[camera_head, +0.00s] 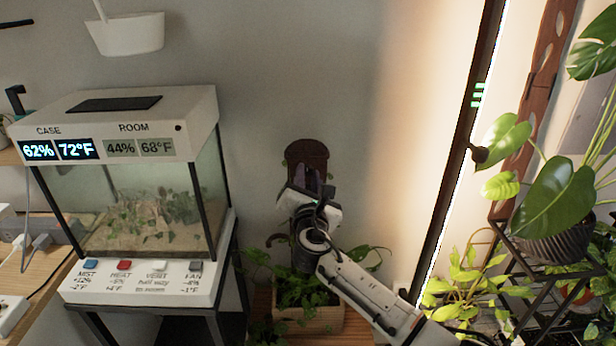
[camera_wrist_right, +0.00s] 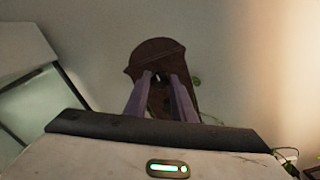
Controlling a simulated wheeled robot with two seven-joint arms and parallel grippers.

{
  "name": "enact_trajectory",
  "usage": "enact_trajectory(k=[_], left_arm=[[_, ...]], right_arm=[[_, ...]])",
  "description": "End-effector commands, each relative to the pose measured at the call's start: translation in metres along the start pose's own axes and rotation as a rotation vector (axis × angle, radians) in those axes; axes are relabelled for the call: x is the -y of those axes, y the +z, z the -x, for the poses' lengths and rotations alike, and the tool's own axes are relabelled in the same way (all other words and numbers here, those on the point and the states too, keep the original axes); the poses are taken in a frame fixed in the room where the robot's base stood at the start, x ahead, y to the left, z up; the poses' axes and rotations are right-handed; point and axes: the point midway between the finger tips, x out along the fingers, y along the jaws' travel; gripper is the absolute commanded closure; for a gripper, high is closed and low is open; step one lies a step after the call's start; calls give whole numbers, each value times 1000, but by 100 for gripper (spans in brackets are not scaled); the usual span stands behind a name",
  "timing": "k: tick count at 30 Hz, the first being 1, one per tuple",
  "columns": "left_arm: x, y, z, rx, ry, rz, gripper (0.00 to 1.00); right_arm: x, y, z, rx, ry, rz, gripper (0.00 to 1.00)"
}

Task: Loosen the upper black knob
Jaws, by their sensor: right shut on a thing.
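A dark brown board (camera_head: 306,152) with a rounded top stands behind the planter against the wall. It also shows in the right wrist view (camera_wrist_right: 158,50). My right gripper (camera_head: 308,184) is in front of this board. In the right wrist view its two fingers (camera_wrist_right: 160,82) are close together, shut on a small dark thing at the board's face. This appears to be the upper black knob (camera_wrist_right: 158,77), mostly hidden between the fingertips. No lower knob is visible below it; my gripper and wrist cover that part. My left gripper is not in view.
A glass terrarium (camera_head: 150,205) with a button panel stands at left. A wooden planter (camera_head: 308,322) with leafy plants is below my wrist. At right are a tall light bar (camera_head: 455,180), a round dark knob (camera_head: 479,154), a brown slat (camera_head: 540,100) and potted plants.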

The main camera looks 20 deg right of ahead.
Motion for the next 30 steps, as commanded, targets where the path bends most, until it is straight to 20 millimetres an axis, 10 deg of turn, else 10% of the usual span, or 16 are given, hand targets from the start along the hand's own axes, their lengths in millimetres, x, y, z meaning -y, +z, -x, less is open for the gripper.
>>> enact_trajectory(k=[3,4,7,19,30], left_arm=[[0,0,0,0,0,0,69],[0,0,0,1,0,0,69],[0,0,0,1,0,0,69],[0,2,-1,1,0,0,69],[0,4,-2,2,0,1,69]], right_arm=[[0,1,0,2,1,1,99],[0,1,0,2,1,1,72],[0,1,0,2,1,0,58],[0,-1,7,0,1,-2,58],[0,0,71,0,2,-3,58]])
